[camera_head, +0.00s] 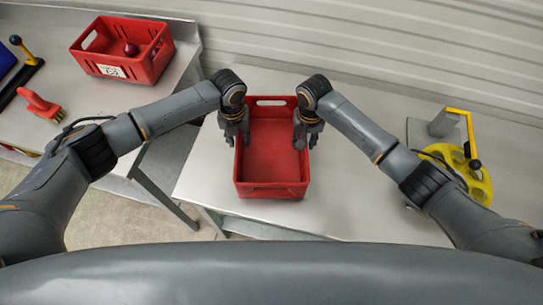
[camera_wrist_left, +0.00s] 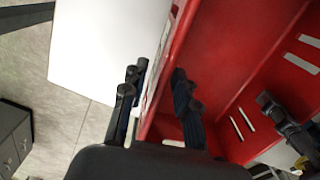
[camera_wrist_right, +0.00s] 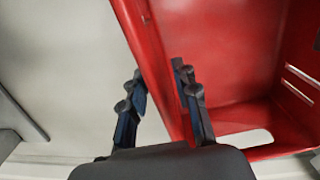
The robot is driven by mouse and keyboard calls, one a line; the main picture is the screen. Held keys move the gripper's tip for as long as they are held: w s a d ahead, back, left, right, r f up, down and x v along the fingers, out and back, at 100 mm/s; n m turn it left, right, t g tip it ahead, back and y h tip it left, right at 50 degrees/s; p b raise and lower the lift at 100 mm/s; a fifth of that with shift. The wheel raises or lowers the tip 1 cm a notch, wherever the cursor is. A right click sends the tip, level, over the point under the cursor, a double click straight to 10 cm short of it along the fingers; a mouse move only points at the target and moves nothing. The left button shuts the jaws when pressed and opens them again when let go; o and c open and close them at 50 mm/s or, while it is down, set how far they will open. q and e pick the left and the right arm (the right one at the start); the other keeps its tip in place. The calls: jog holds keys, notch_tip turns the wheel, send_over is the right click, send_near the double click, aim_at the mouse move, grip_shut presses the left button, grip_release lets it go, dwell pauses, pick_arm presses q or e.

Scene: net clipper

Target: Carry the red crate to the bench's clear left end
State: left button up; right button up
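The empty red crate (camera_head: 271,188) is on the pale bench (camera_head: 365,205), close to its front edge and towards its left end. In the head view my left gripper (camera_head: 233,132) is at the crate's left wall and my right gripper (camera_head: 307,135) at its right wall. In the left wrist view the left fingers (camera_wrist_left: 158,95) stand apart, one on each side of a red wall. In the right wrist view the right fingers (camera_wrist_right: 160,95) also straddle a wall with a gap between them. Firm contact with the walls cannot be seen.
A second red crate (camera_head: 113,70) with a dark round item (camera_head: 131,48) stands on the left table (camera_head: 60,145). A red brush (camera_head: 40,105) lies there too. The bench's middle is clear.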

pick_arm(q)
notch_tip(320, 180, up, 10)
jog(key=shift+f, duration=0.2)
pick_arm(e)
jog(key=shift+r, duration=0.15)
pick_arm(q)
jog(key=shift+s, duration=0.1)
pick_arm(e)
notch_tip(320, 180, up, 12)
jog(key=shift+f, duration=0.1)
dwell(0.5)
